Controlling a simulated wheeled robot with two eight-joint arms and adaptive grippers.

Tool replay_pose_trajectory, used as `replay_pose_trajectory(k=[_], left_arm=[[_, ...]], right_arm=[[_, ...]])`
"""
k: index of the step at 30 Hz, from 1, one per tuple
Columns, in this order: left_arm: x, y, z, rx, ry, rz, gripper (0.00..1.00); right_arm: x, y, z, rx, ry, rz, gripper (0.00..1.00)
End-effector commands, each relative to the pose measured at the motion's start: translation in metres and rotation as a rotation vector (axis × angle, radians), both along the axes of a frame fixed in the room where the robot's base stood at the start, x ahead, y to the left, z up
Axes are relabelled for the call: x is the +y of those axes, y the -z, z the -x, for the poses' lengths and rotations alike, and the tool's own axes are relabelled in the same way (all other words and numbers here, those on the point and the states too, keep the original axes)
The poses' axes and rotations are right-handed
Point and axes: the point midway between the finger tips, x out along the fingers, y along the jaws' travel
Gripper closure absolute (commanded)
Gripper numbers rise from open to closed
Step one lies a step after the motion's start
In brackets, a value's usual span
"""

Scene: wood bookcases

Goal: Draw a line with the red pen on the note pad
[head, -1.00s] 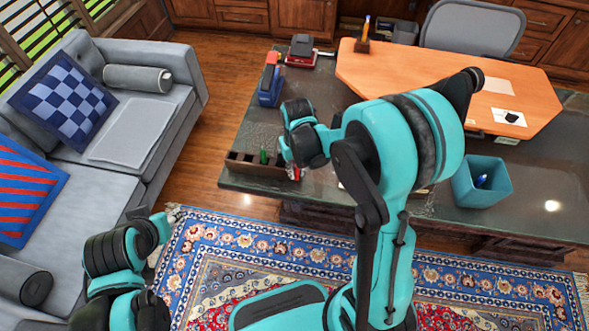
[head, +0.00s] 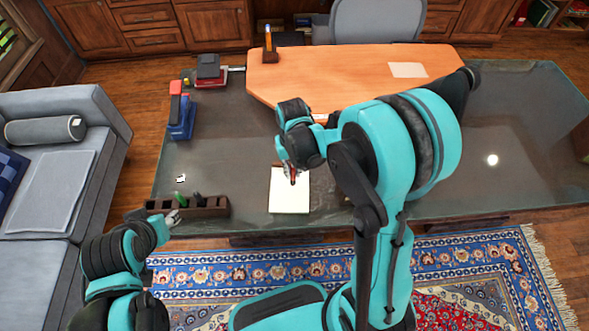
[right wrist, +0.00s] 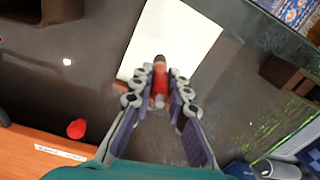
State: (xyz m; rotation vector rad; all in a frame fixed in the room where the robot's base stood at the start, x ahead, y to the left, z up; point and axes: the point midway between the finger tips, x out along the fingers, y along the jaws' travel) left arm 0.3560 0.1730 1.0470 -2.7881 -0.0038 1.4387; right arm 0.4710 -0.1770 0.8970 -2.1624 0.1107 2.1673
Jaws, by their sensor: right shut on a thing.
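The white note pad (head: 289,192) lies on the dark glossy desk near its front edge. It also shows in the right wrist view (right wrist: 172,38). My right gripper (head: 291,171) is over the pad's upper part. In the right wrist view my right gripper (right wrist: 160,88) is shut on the red pen (right wrist: 160,82), whose dark end points toward the pad. I cannot tell whether the pen touches the paper. My left gripper (head: 172,217) is at the desk's front edge by the pen holder; its fingers are too small to read.
The dark pen holder (head: 212,206) with a green pen and dark items stands left of the pad. A blue and red object (head: 181,115) stands farther back. A raised orange wood top (head: 345,68) lies behind. The desk's right part is clear.

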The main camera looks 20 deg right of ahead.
Motion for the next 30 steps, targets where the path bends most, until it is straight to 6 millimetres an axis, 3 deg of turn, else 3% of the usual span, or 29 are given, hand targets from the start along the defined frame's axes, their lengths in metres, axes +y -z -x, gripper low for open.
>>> replay_pose_trajectory(k=[8, 18, 24, 30], left_arm=[[0.0, -0.012, 0.0, 0.0, 0.0, 0.0, 0.6], [0.0, -0.031, 0.0, 0.0, 0.0, 0.0, 0.6], [0.0, -0.033, 0.0, 0.0, 0.0, 0.0, 0.6], [0.0, -0.025, 0.0, 0.0, 0.0, 0.0, 0.6]], right_arm=[[0.014, -0.019, 0.004, 0.001, 0.286, 0.001, 1.0], [0.037, -0.048, 0.011, 0.001, 0.815, 0.002, 1.0], [0.042, -0.052, 0.013, 0.002, 0.948, 0.002, 1.0], [0.043, -0.042, 0.013, 0.002, 0.961, 0.002, 1.0]])
